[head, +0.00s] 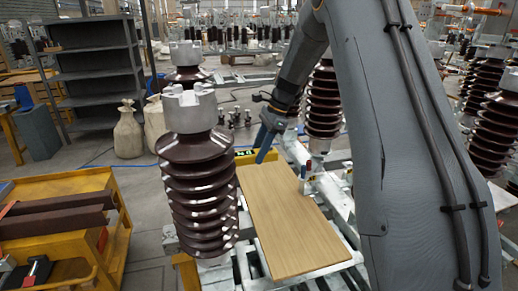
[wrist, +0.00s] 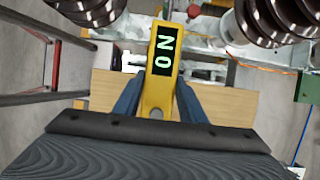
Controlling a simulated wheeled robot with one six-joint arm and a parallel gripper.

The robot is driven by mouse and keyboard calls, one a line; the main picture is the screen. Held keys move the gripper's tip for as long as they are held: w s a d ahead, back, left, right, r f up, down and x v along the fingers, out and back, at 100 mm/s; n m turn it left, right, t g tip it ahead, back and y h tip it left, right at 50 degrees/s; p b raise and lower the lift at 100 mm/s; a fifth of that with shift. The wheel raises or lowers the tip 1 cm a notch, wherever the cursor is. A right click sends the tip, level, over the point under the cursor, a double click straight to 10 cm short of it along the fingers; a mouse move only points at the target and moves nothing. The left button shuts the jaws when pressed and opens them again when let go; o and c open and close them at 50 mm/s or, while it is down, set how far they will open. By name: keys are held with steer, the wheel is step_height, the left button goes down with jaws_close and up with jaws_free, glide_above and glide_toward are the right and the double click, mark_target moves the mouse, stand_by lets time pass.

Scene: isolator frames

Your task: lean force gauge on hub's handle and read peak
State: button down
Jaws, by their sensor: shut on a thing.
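The force gauge is a yellow bar (wrist: 158,88) with a dark display (wrist: 165,52) showing green characters that look like a zero and an N, turned sideways. My gripper (wrist: 160,95) is shut on the gauge, with a blue finger on each side. In the head view, my gripper (head: 265,142) holds the gauge (head: 246,156) above the far end of a wooden board. A small upright red-topped handle (head: 308,168) stands right of the board, apart from my fingers. I cannot tell whether it is the hub's handle. No contact with the gauge shows.
A brown ribbed insulator (head: 200,175) stands close on the left of the wooden board (head: 285,220); others stand behind and right. A yellow cart (head: 118,240) carrying dark beams is at the left. Grey metal framework (head: 345,205) runs beside the board.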

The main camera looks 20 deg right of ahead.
steer(key=d+f+b+x, duration=0.1)
steer(key=d+b+x, duration=0.2)
steer(key=x, duration=1.1)
steer(key=shift+f+b, duration=0.2)
steer(key=shift+b, duration=0.5)
stand_by(0.4)
steer(key=shift+a, duration=1.2)
stand_by(1.4)
steer(key=shift+d, duration=0.2)
steer(key=shift+d+p, duration=0.3)
steer(key=shift+d, duration=1.8)
steer(key=shift+r, duration=0.1)
